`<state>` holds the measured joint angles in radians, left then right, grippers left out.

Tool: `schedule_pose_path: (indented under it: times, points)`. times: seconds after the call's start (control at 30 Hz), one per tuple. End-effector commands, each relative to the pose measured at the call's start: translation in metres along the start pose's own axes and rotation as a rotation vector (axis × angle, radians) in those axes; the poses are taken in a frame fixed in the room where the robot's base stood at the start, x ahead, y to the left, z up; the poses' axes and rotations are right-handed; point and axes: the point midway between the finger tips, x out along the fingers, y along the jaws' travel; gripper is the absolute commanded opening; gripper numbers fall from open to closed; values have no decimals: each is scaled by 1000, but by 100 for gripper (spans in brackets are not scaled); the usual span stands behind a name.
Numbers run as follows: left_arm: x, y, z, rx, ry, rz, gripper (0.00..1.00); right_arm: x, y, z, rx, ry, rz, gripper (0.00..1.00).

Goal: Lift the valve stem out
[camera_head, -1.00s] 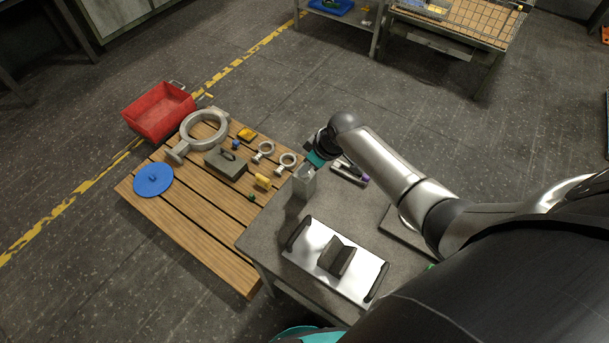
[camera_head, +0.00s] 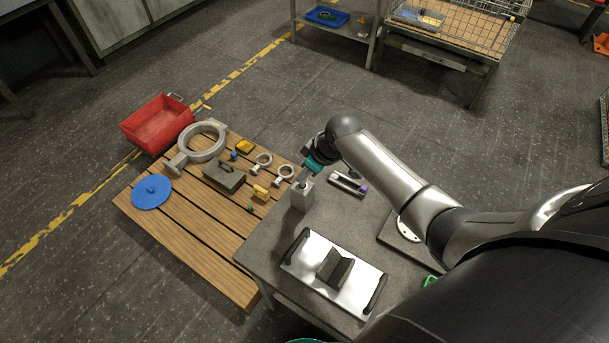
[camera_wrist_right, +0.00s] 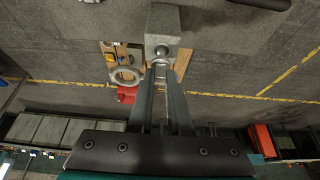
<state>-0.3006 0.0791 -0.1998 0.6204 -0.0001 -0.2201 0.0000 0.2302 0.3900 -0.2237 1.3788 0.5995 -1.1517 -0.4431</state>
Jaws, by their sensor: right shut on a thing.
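The valve stem (camera_wrist_right: 160,76) is a thin silver rod between the two fingers of my right gripper (camera_wrist_right: 161,82) in the right wrist view. In the head view my right gripper (camera_head: 305,178) is above the pale grey block (camera_head: 302,198) on the grey table, shut on the stem. The block also shows in the wrist view (camera_wrist_right: 166,20), with a round opening in its face in line with the stem. I cannot tell whether the stem's end is still inside the block. My left gripper is not in view.
A shiny plate (camera_head: 313,277) with a dark V-shaped block (camera_head: 335,268) lies on the table. A small holder (camera_head: 348,184) stands right of the grey block.

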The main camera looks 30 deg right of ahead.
Motion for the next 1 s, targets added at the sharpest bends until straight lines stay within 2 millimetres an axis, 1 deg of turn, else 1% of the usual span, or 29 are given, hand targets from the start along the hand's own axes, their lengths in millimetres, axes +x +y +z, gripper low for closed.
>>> schedule_pose_path:
  times: [0.03, 0.27, 0.5, 0.6, 0.7, 0.8, 1.0]
  points:
    - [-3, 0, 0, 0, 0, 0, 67, -10, 1, -5, -1, 3, 2, 0]
    - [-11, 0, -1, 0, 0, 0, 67, -50, 1, -23, -2, 4, 3, 0]
    - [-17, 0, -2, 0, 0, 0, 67, -102, 1, -47, -3, 5, 3, 0]
    - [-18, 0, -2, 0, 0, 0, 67, -121, 1, -56, -3, 5, 2, 0]
    - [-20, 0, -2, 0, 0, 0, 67, -137, 1, -62, -2, 3, 3, 0]
    - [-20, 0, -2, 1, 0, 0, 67, -148, 1, -67, 0, 3, 1, 0]
    - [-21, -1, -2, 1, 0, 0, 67, -157, 0, -71, 0, 1, 0, 0]
